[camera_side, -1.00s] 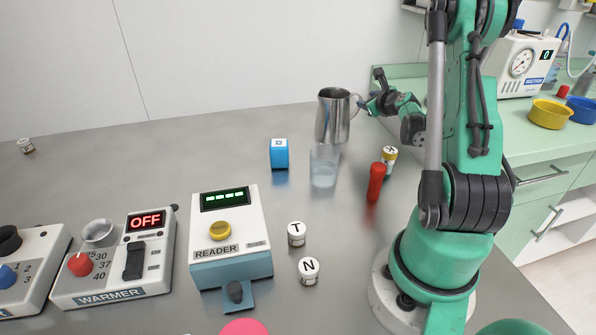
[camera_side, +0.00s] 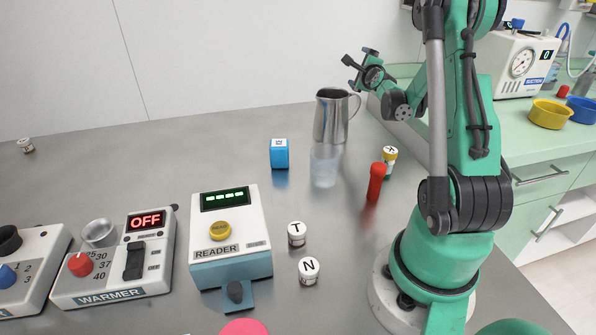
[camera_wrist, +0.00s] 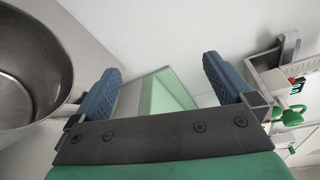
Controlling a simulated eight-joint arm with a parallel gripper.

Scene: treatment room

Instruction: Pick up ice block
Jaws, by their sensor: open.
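A small blue block (camera_side: 279,154) with a white marked label on top sits on the metal table, left of a clear cup (camera_side: 324,166). It is the only block-shaped thing I see, but I cannot read its label as ice. My gripper (camera_side: 357,57) is open and empty, raised in the air above and beside the metal jug (camera_side: 331,116), up and right of the block. In the wrist view, the two blue finger pads (camera_wrist: 162,86) stand wide apart with nothing between them. The block does not show in that view.
The jug's rim (camera_wrist: 66,85) is close on the left in the wrist view. The reader (camera_side: 230,240), warmer (camera_side: 115,275) and jars T (camera_side: 296,234) and N (camera_side: 309,271) are in front. The table's back left is mostly clear.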

